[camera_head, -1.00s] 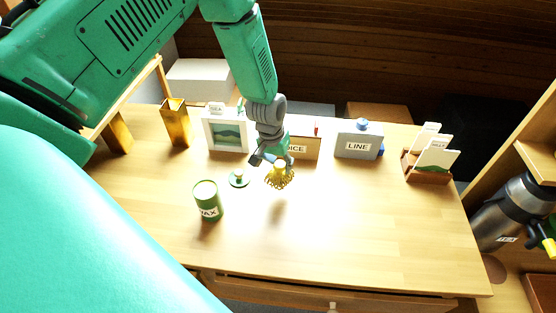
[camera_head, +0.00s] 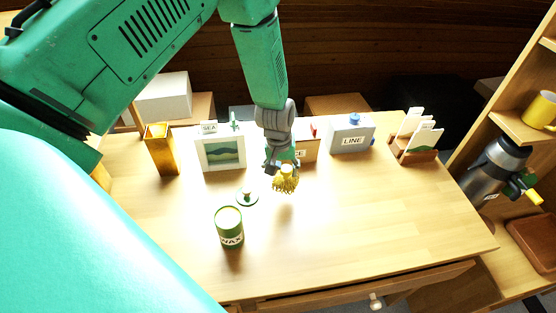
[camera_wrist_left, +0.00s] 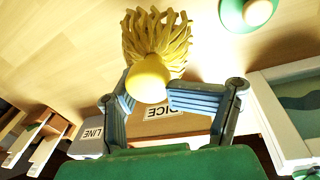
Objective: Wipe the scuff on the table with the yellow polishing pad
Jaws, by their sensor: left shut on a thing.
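The yellow polishing pad (camera_head: 286,182) has a rounded knob and a shaggy yellow underside. My left gripper (camera_head: 283,167) is shut on its knob, over the back middle of the wooden table (camera_head: 390,215). The left wrist view shows the pad's strands (camera_wrist_left: 157,38) beyond the knob, with the left gripper's fingers (camera_wrist_left: 149,88) on both sides of it. Whether the strands touch the table I cannot tell. I cannot make out the scuff; bright glare covers the wood around the pad. My right gripper is not in view.
A green wax tin (camera_head: 229,230) and its lid (camera_head: 247,196) stand left of the pad. Behind are a picture frame (camera_head: 221,153), a partly hidden brown box (camera_head: 308,150) and the LINE box (camera_head: 350,137). A card holder (camera_head: 414,152) stands back right. The right front is clear.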

